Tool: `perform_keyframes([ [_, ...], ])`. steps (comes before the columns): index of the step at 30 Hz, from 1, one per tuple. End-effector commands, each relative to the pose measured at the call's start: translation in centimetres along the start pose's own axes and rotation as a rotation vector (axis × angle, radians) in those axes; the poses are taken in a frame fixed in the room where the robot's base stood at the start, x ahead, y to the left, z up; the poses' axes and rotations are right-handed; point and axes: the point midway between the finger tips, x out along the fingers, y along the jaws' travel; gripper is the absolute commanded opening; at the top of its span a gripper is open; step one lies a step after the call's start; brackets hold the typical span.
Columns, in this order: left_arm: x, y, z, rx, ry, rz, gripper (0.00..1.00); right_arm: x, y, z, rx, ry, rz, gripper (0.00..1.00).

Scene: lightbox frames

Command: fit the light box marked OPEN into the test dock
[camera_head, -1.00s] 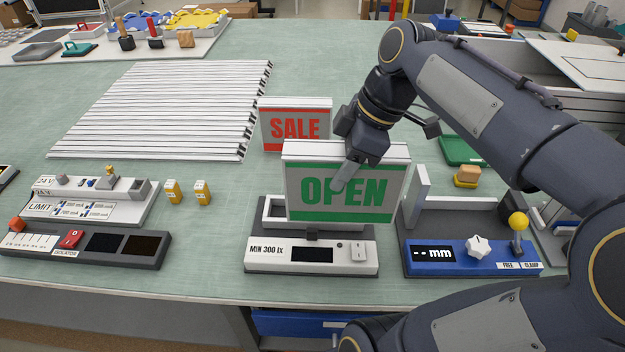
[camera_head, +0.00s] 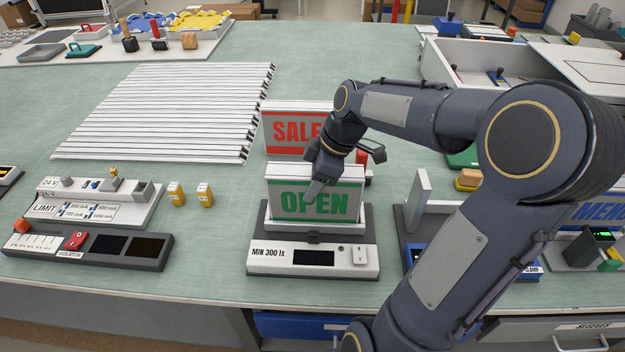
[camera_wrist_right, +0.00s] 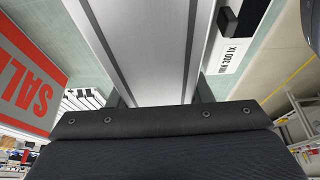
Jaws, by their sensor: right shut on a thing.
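The light box marked OPEN (camera_head: 340,205) stands upright at the test dock (camera_head: 272,262), the unit labelled MIN 300 lx. Its lower edge is inside the dock's white frame, behind the dark front clip; I cannot tell whether it is fully seated. My right gripper (camera_head: 318,184) is shut on the box from above, one finger lying across the front face. In the right wrist view the box's pale top with dark stripes (camera_wrist_right: 140,45) runs between the fingers, and the dock's label (camera_wrist_right: 230,50) shows beside it. My left gripper is not in view.
A light box marked SALE (camera_head: 285,130) stands just behind. A blue-fronted fixture (camera_head: 412,255) is close on the right, and a MENU box (camera_head: 600,211) lies farther right. White slats (camera_head: 170,110) and control panels (camera_head: 95,205) are on the left.

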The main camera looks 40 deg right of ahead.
Motion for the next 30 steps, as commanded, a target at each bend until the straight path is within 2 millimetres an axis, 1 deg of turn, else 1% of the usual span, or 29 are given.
perform_keyframes([
  [6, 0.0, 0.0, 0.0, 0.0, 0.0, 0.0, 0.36, -0.1, 0.0, -0.1, -0.001, 0.002, 0.002, 0.0],
  [9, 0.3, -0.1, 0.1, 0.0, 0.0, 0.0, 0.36, 0.2, 0.0, 0.1, -0.001, 0.002, 0.002, 0.0],
  [10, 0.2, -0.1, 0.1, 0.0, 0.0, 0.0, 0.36, 0.2, 0.0, 0.1, -0.001, 0.0, 0.0, 0.48],
  [14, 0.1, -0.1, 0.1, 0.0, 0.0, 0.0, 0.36, 0.2, 0.0, 0.1, -0.001, 0.0, 0.0, 0.65],
  [15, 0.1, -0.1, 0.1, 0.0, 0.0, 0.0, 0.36, 0.2, 0.0, 0.1, -0.001, 0.0, 0.0, 0.67],
  [22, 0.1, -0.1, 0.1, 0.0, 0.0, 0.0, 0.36, 0.1, 0.0, 0.0, -0.001, 0.0, 0.0, 0.67],
  [25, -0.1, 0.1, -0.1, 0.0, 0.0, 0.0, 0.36, -0.3, 0.0, -0.1, 0.0, 0.0, 0.001, 0.67],
  [28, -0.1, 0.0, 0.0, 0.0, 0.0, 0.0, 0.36, -1.4, 0.1, -0.1, -0.001, 0.0, 0.003, 0.67],
  [30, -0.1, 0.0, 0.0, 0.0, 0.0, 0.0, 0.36, -2.8, 0.1, -0.1, -0.001, 0.001, 0.007, 0.67],
])
